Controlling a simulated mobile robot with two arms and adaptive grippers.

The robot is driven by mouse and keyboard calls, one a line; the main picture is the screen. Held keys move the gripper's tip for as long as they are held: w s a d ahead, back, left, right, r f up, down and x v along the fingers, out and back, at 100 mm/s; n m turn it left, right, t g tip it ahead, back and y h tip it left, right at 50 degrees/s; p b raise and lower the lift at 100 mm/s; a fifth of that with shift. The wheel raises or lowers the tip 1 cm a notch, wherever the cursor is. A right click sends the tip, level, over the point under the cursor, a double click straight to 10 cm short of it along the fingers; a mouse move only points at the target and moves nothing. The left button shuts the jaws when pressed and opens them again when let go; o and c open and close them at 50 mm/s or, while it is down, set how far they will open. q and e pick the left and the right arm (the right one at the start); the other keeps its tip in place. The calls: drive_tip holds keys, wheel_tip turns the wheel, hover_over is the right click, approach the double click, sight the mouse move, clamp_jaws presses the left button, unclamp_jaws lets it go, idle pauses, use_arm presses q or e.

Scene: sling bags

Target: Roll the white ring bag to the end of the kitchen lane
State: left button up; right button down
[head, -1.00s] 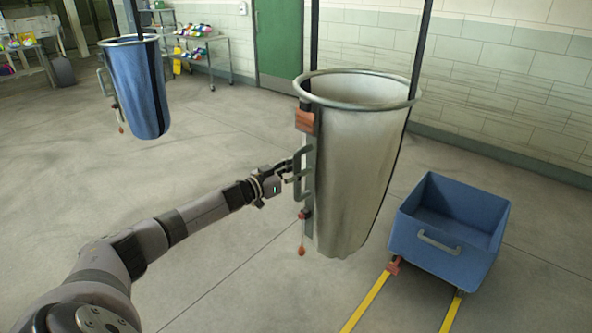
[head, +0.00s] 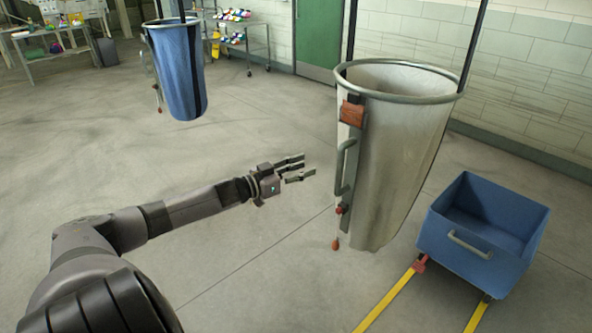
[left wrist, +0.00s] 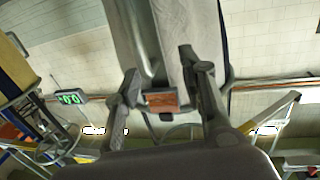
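The white ring bag (head: 395,150) hangs from a metal ring on dark straps, right of centre in the head view. On its left side are a grey handle (head: 345,167), a brown block (head: 352,113) and a red knob with a hanging cord. My left gripper (head: 308,166) is open and empty, a short way left of the handle and apart from it. In the left wrist view, the open fingers (left wrist: 160,82) frame the brown block (left wrist: 162,101), with pale bag cloth (left wrist: 183,35) beyond. My right gripper is not in view.
A blue wheeled cart (head: 484,235) stands right of the bag, by yellow floor lines (head: 390,301). A blue ring bag (head: 178,72) hangs at back left. Shelves (head: 240,35) and a green door (head: 318,40) are at the back. The floor at left is clear.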

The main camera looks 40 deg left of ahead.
use_arm(q)
drive_tip(key=shift+v, duration=0.8)
drive_tip(key=shift+c, duration=0.5)
